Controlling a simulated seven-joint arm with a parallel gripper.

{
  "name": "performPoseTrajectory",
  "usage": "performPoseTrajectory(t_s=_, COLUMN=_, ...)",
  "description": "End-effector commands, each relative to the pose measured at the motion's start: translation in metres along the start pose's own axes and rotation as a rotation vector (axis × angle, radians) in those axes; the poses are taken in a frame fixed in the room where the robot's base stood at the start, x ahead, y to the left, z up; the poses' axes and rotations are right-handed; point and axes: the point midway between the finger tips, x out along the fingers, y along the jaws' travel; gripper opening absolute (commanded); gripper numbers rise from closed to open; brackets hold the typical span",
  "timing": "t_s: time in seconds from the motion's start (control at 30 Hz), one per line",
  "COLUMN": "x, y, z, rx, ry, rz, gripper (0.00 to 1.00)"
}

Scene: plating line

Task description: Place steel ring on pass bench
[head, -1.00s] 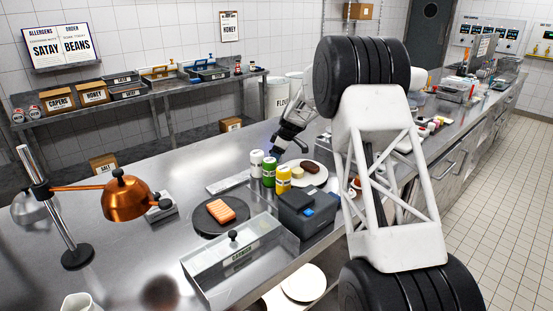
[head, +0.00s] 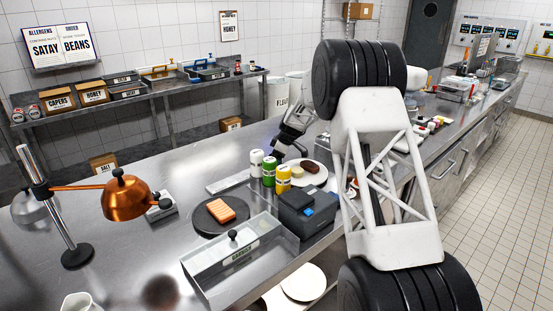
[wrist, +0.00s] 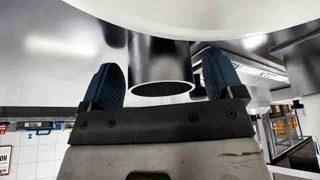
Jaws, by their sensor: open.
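The steel ring (wrist: 160,62) is a short, shiny dark tube in the wrist view. It stands between the two blue fingertips of my gripper (wrist: 162,85), with a narrow gap on each side. My gripper is open. In the head view my gripper (head: 273,146) is low over the far part of the bench, behind the cans, and the ring cannot be made out there. The pass bench (head: 125,235) is the long steel counter. A white plate (head: 322,182) with food pieces lies near my gripper; a large white round surface (wrist: 200,15) fills the top of the wrist view.
White, green and yellow cans (head: 269,172) stand close to my gripper. A dark box-like device (head: 308,212), a clear lidded container (head: 232,262) and a round dark board (head: 205,222) are nearer. A copper lamp (head: 125,197) stands left.

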Motion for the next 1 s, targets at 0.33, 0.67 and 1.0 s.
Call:
performPoseTrajectory(t_s=0.33, x=-0.008, y=0.000, z=-0.001, rx=0.000, ry=0.000, rz=-0.001, gripper=0.87)
performPoseTrajectory(t_s=0.67, x=-0.050, y=0.000, z=-0.001, rx=0.000, ry=0.001, rz=0.001, gripper=0.87)
performPoseTrajectory(t_s=1.0, x=-0.101, y=0.000, z=-0.001, rx=0.000, ry=0.000, rz=0.000, gripper=0.87)
